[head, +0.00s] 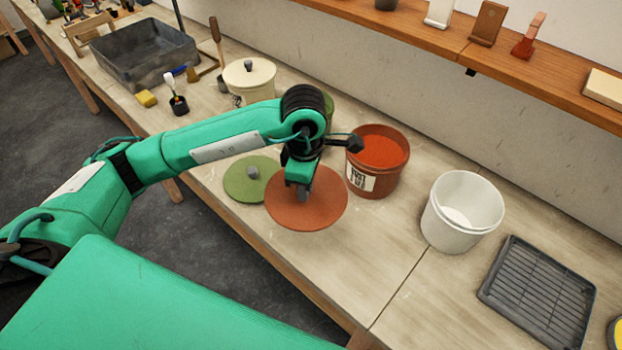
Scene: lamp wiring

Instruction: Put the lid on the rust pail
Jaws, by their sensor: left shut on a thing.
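The rust pail (375,162) stands open on the bench, filled with rust-coloured content, with a label on its side. The round rust lid (312,214) is in front of it and to its left in the head view. My left gripper (304,192) points down at the middle of the lid and is shut on its knob, which the fingers hide. The lid looks level and overlaps the green lid in the view; I cannot tell how high it is above the bench. My right gripper is not in view.
A green lid (245,177) lies left of the rust lid. A green pail (328,108) is mostly hidden behind my arm. A cream lidded pail (249,80) stands behind. A white pail (462,212) and dark grated tray (537,295) are at right. The front middle bench is clear.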

